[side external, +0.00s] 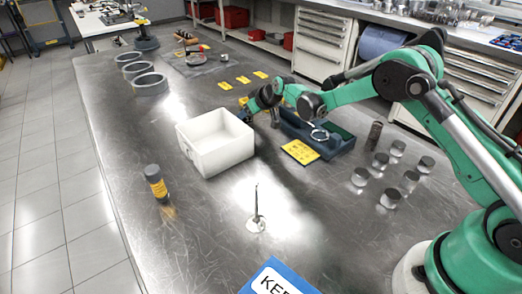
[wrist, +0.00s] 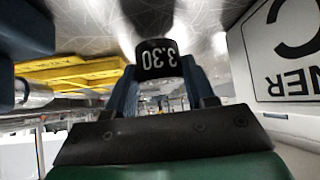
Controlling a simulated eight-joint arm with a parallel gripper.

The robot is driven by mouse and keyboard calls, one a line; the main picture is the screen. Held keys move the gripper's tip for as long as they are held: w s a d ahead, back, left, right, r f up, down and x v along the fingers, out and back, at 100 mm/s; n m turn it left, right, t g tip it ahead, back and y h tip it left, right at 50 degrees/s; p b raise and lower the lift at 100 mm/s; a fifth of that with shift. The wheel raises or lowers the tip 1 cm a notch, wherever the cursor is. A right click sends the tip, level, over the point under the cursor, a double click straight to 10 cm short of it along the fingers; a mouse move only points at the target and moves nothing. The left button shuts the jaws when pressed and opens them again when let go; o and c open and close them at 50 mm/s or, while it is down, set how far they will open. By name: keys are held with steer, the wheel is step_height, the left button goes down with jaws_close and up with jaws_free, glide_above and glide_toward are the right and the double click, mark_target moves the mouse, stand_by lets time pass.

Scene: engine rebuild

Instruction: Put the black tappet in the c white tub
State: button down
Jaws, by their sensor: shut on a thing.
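The white tub (side external: 222,158) stands open on the metal bench in the side view. In the wrist view a white wall with a black-lettered label (wrist: 290,45), including a large C, fills the right side. My gripper (wrist: 160,78) is shut on the black tappet (wrist: 155,58), which is marked 3.30 in white. In the side view my gripper (side external: 249,112) is at the tub's far right corner, beside the tub rather than clearly over its opening. The tappet is too small and dark to make out there.
A dark blue tray (side external: 335,147) lies right of the tub, with a yellow card (side external: 300,152) in front. Several metal cylinders (side external: 390,200) stand at the right.

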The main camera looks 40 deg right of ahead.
step_height(320, 180, up, 18)
steer(key=r, duration=0.1)
glide_above(205, 140)
steer(key=s, duration=0.3)
steer(key=f, duration=1.4)
steer(key=shift+s+d+f, duration=0.2)
steer(key=shift+f, duration=2.45)
steer(key=shift+c, duration=1.5)
jaws_free()
steer(key=shift+f, duration=0.1)
